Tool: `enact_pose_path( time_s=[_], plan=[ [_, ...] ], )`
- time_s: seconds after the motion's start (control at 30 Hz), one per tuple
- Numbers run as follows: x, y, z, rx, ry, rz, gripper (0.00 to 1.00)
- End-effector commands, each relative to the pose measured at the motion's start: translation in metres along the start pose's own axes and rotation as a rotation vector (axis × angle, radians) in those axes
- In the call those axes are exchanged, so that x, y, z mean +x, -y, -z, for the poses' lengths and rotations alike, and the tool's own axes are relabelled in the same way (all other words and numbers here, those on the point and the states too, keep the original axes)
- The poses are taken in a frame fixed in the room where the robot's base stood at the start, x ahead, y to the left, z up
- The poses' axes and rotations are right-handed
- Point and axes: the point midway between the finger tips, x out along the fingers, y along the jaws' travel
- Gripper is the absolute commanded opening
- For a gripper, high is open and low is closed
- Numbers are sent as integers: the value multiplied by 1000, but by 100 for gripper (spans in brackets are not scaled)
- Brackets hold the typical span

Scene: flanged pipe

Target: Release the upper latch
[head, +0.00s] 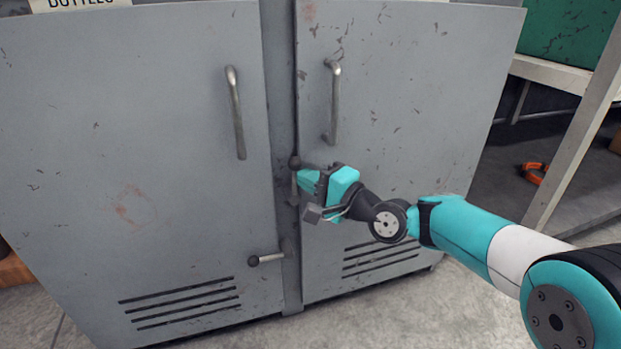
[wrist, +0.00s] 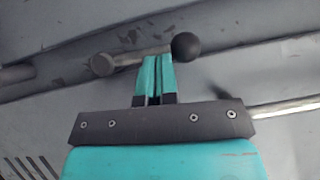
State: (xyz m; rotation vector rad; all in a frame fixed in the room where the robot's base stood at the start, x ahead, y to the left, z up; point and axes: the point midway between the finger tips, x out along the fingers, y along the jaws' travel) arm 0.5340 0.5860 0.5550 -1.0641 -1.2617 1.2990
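The upper latch (head: 294,182) is a short metal bar with a dark ball at its top end, on the strip between the two grey cabinet doors. It stands upright in the head view, its round pivot at the lower end. In the wrist view the latch bar (wrist: 136,54) runs across just past my fingertips, with its black ball at the right. My gripper (head: 303,179) is at the right side of the bar. In the wrist view my gripper's fingers (wrist: 158,62) are together, with only a thin gap and nothing seen between them. Whether the tips touch the bar is unclear.
A lower latch (head: 268,258) points left across the left door (head: 120,150). Door handles (head: 235,112) (head: 334,103) stick out above, the right one close over my gripper on the right door (head: 430,110). A bench (head: 570,76) stands at the right.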

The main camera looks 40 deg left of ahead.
Motion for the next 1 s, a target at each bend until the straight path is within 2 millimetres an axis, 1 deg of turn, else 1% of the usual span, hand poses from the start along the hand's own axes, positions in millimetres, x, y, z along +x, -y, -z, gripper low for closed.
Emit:
enact_pose_path(
  time_s=[0.23, 0.37, 0.53, 0.6, 0.8, 1.0],
  plan=[
    [1, 2, -2, -2, 3, 3, 0],
    [-5, 3, 4, -2, 1, 3, 0],
    [-31, 4, 22, 0, -7, 2, 0],
    [-47, 8, 22, 4, -7, -2, 0],
    [-85, 8, 17, 6, 3, -2, 0],
    [-114, 6, 16, 3, 6, -1, 0]
  ],
)
